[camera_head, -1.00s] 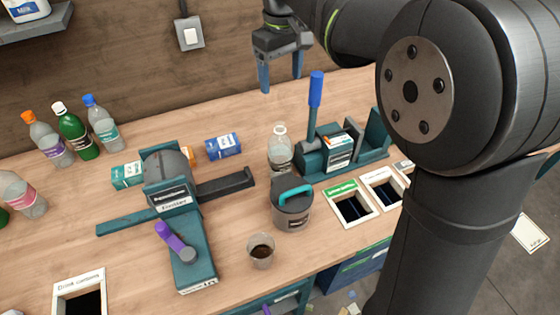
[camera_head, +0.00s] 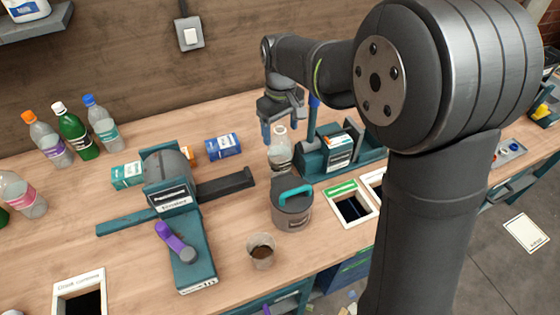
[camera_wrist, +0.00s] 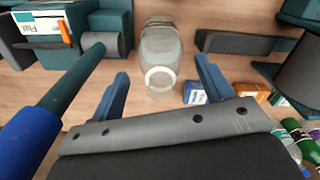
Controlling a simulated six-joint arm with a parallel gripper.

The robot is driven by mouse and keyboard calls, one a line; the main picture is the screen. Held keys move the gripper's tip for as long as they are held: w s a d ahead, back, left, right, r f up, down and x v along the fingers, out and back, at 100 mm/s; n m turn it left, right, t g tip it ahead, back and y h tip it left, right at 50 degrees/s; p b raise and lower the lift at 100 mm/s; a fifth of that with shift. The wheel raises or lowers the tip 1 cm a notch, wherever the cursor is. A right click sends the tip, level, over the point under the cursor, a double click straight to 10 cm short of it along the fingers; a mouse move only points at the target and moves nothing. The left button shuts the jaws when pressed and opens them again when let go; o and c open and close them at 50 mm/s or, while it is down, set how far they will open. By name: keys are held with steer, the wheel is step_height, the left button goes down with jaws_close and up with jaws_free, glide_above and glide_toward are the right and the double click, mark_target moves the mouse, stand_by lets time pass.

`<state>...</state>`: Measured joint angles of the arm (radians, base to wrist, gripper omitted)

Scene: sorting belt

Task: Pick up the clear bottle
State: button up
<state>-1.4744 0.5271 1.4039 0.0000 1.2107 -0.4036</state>
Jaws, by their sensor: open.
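The clear bottle (camera_head: 280,155) stands upright and uncapped near the middle of the table, beside the teal press with the blue-handled lever. In the wrist view the clear bottle (camera_wrist: 160,58) lies ahead of the fingertips, with its pale neck ring nearest.
The blue lever handle (camera_wrist: 30,140) is close at the left in the wrist view. The lever press (camera_head: 340,150) stands right of the bottle, and a lidded grey canister (camera_head: 292,212) stands in front. A blue box (camera_head: 222,147) and dark bar (camera_head: 225,186) are at left.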

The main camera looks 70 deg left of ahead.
steer(key=shift+f, duration=0.85)
steer(key=shift+c, duration=0.4)
steer(key=c, duration=1.2)
